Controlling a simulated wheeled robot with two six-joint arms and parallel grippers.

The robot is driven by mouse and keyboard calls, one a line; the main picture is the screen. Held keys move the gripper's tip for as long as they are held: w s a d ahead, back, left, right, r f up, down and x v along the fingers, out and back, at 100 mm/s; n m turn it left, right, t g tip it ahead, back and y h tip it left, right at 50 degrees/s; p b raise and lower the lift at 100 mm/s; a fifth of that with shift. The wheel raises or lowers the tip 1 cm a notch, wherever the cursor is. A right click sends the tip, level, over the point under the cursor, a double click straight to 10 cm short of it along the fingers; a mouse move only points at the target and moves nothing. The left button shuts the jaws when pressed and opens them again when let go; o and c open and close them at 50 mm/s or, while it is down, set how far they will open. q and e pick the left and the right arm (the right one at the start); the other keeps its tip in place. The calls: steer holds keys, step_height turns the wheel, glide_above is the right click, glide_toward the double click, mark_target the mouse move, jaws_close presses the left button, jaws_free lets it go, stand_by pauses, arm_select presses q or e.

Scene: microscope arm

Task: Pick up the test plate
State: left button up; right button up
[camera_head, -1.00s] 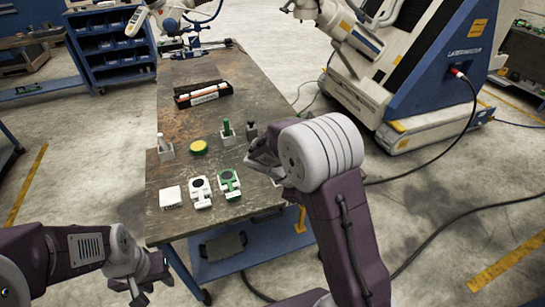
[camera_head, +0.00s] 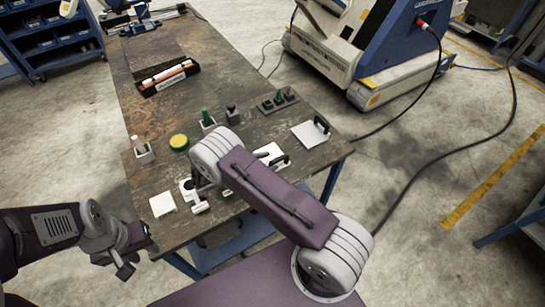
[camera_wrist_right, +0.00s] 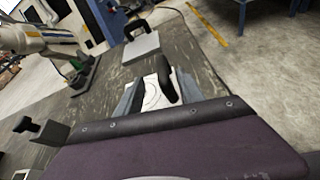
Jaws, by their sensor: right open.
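A white plate with a black handle (camera_head: 307,134) lies near the table's right edge. A second white plate with a black handle (camera_head: 270,153) lies nearer my right arm, partly covered by it. In the right wrist view this nearer plate (camera_wrist_right: 152,97) shows a ring mark and an upright black handle; the farther plate (camera_wrist_right: 141,50) lies beyond. I cannot tell which one is the test plate. My right gripper (camera_wrist_right: 160,94) is open, its grey fingers on either side of the ring-marked plate; the head view hides it. My left gripper (camera_head: 130,257) hangs off the table's front left.
A white square (camera_head: 163,204) and a white holder (camera_head: 191,192) lie at the front. A yellow-green disc (camera_head: 179,142), small peg blocks, a dark peg tray (camera_head: 278,101) and an orange-black box (camera_head: 169,77) stand on the table (camera_head: 225,65). A large machine stands behind right.

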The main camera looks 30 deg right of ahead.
mark_target(275, 161)
steer(key=shift+d, duration=0.35)
steer(key=d, duration=0.1)
steer(key=d+p, duration=0.1)
steer(key=shift+s+d+f+p, duration=0.1)
steer(key=shift+s+d+p, duration=0.2)
steer(key=shift+x, duration=1.1)
steer(key=shift+w+d+f, duration=0.15)
steer(key=shift+w+f, duration=0.15)
steer(key=shift+f, duration=0.15)
steer(key=shift+s, duration=0.1)
jaws_close()
steer(key=shift+r, duration=0.1)
